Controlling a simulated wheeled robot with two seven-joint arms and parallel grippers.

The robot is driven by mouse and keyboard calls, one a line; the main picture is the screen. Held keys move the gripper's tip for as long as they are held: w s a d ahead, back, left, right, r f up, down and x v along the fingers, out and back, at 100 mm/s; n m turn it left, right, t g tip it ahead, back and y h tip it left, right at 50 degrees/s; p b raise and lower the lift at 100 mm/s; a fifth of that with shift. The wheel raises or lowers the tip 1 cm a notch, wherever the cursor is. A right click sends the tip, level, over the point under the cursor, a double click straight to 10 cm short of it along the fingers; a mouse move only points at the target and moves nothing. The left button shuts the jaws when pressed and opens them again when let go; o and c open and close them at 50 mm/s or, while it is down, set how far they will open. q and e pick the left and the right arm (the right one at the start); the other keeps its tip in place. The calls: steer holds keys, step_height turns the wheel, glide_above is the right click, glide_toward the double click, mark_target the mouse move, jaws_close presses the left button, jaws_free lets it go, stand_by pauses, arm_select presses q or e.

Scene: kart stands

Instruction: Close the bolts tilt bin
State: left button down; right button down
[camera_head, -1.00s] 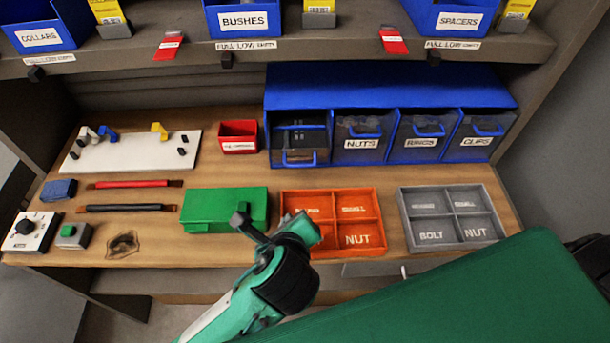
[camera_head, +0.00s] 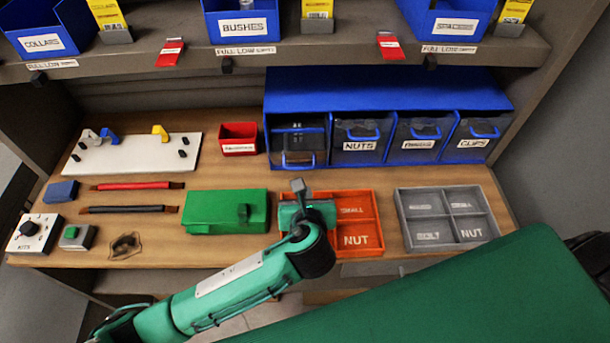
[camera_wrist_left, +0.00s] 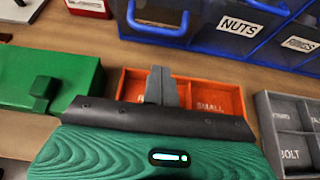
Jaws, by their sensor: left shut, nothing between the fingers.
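The bolts tilt bin (camera_head: 299,141) is the leftmost bin of the blue cabinet, beside the bin marked NUTS. Its front is tipped out and its top is open, unlike its neighbours. Its label is not readable. Its blue handle also shows at the top of the left wrist view (camera_wrist_left: 157,27). My left gripper (camera_head: 298,186) is shut and empty above the orange tray, in front of the bin and apart from it. Its fingers also show in the left wrist view (camera_wrist_left: 161,84), pointing towards the bin. My right gripper is not in view.
The orange tray (camera_head: 376,222) lies under my left gripper, with a green box (camera_head: 220,211) to its left and a grey tray (camera_head: 402,220) to its right. A red bin (camera_head: 238,130) stands left of the cabinet. The shelf edge (camera_head: 330,52) overhangs the back. Bare wood lies before the cabinet.

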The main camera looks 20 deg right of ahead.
arm_select(q)
steer(key=shift+w+d+r+p, duration=0.25)
steer(key=shift+w+r, duration=0.1)
steer(key=shift+w, duration=0.45)
steer(key=shift+w+d+r+p, duration=0.15)
steer(key=shift+w+d+r, duration=0.15)
steer(key=shift+w, duration=0.45)
steer(key=shift+w+r, duration=0.1)
steer(key=shift+w, duration=0.05)
